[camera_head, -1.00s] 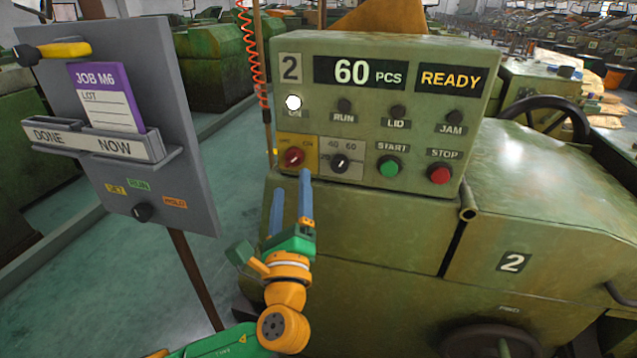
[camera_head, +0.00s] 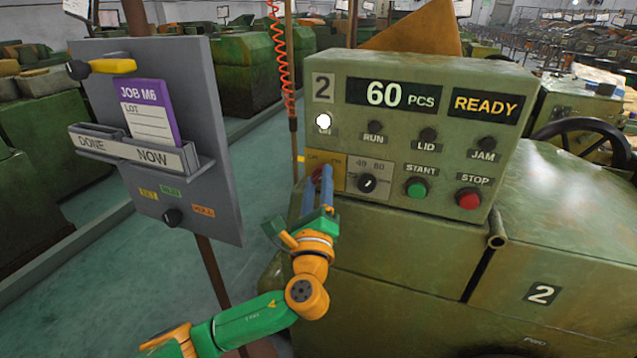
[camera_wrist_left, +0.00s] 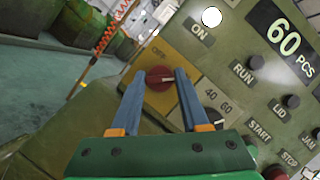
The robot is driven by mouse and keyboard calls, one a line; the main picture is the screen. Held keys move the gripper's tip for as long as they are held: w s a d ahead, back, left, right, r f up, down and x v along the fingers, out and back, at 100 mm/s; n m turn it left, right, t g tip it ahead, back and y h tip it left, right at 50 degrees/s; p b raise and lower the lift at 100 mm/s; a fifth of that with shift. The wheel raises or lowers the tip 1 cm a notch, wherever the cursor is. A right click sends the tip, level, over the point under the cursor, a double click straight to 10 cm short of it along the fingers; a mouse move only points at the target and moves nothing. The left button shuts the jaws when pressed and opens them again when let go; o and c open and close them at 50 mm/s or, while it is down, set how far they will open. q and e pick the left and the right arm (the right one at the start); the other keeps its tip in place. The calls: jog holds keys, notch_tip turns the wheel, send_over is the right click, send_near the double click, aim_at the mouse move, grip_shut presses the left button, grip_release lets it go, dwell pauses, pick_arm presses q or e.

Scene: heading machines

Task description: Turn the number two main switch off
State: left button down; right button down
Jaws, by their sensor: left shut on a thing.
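The number two machine's control panel (camera_head: 335,88) shows "60 PCS" and "READY", with a lit white ON lamp (camera_head: 323,121). Its main switch is a red round knob (camera_wrist_left: 160,78) with a pale pointer mark, on a yellow plate (camera_wrist_left: 178,45) lettered OFF and ON. My left gripper (camera_head: 319,172) is at the knob, and its blue fingers cover most of it in the head view. In the left wrist view the fingers (camera_wrist_left: 161,80) stand on either side of the knob, shut on it. The pointer lies roughly sideways in that view. My right gripper is not in view.
A dark selector knob (camera_head: 367,183), a green START button (camera_head: 416,187) and a red STOP button (camera_head: 468,198) sit right of the switch. A grey job board (camera_head: 205,190) with a purple-topped card (camera_head: 149,112) stands at the left.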

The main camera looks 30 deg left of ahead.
pick_arm(q)
jog(key=n+g+p, duration=0.1)
jog(key=n, duration=0.1)
jog(key=n+g+p, duration=0.1)
jog(key=n, duration=0.2)
jog(key=shift+d+r+n+y, duration=0.1)
jog(key=shift+r+n+y, duration=0.1)
jog(key=shift+n+y, duration=0.1)
jog(key=n+g+p, duration=0.1)
jog(key=n+p, duration=0.2)
jog(key=shift+r+n+g, duration=0.1)
jog(key=shift+n+g, duration=0.2)
jog(key=n+g+h+p, duration=0.1)
jog(key=n+h+p, duration=0.1)
jog(key=n+p, duration=0.2)
jog(key=shift+r+n+p, duration=0.15)
jog(key=shift+n+p, duration=0.25)
jog(key=shift+p, duration=0.1)
jog(key=n+g+h+p, duration=0.1)
jog(key=n+p, duration=0.1)
jog(key=p, duration=0.1)
jog(key=shift+n+h+p, duration=0.4)
jog(key=shift+n+p, duration=0.05)
jog(key=shift+n, duration=0.05)
jog(key=shift+c, duration=2)
grip_release()
